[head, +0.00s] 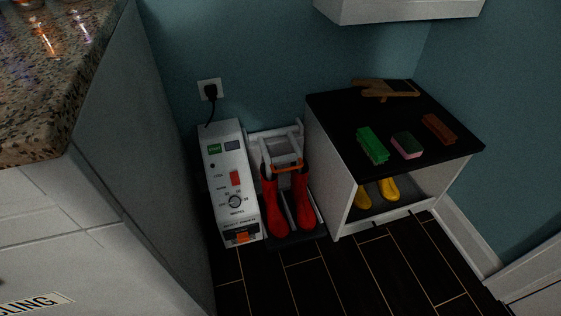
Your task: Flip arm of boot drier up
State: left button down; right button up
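The boot drier is a white box (230,182) with a red switch, a dial and a small display, standing on the floor against the teal wall. Beside it on its right is a pale frame (281,147) with an orange bar (287,168) across it. This looks like the drier's arm; its exact position is hard to tell. A pair of red boots (275,205) stands upright below the bar, on a dark base. Neither of my grippers is in view.
A granite-topped counter (45,60) fills the left side. Right of the boots stands a black-topped cabinet (340,115) with a green brush (372,145), a pink-green sponge (407,145) and a brown brush (439,129). Yellow boots (389,189) sit inside. The dark floor (350,275) in front is clear.

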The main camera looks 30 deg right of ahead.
aim_at(261, 136)
jog(key=z, duration=0.45)
jog(key=k+l+z, duration=0.1)
jog(key=z, duration=0.35)
jog(key=l+z, duration=0.15)
jog(key=z, duration=0.3)
jog(key=k+l+z, duration=0.1)
jog(key=z, duration=0.3)
jog(key=l+z, duration=0.1)
jog(key=z, duration=0.35)
